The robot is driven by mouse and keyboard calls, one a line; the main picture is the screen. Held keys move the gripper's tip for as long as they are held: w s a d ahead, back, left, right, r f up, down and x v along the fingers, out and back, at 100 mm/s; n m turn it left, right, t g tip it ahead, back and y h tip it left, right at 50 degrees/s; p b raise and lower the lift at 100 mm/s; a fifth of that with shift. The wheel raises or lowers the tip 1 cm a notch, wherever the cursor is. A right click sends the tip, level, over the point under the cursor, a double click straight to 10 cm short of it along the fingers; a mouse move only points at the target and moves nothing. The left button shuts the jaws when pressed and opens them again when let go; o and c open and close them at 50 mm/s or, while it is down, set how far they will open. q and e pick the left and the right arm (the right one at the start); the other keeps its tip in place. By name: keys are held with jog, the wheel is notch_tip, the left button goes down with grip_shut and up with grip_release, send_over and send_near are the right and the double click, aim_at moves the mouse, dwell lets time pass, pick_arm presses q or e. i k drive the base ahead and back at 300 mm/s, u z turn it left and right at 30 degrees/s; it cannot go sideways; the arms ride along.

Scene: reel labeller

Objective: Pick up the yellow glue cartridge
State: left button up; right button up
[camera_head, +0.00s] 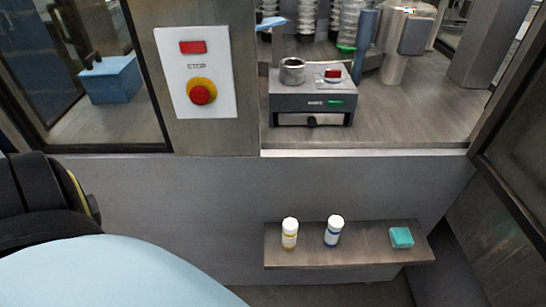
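The yellow glue cartridge (289,240) is a small white-capped bottle with a yellowish band. It stands upright on the left part of a narrow wooden shelf (350,257) at the lower middle of the head view. A similar white-capped bottle with a blue label (332,238) stands upright to its right, apart from it. Neither of my grippers shows in the head view. Nothing touches the yellow cartridge.
A teal block (401,238) lies at the shelf's right. Above, behind a grey wall (200,180), a machine (312,95) with a metal cup stands on a counter. A red stop button (201,93) is on a white panel. A large pale blue surface fills the lower left.

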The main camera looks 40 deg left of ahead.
aim_at(290, 225)
jog(key=k, duration=0.5)
jog(key=u, duration=0.85)
jog(key=i, duration=0.5)
jog(key=u, duration=0.05)
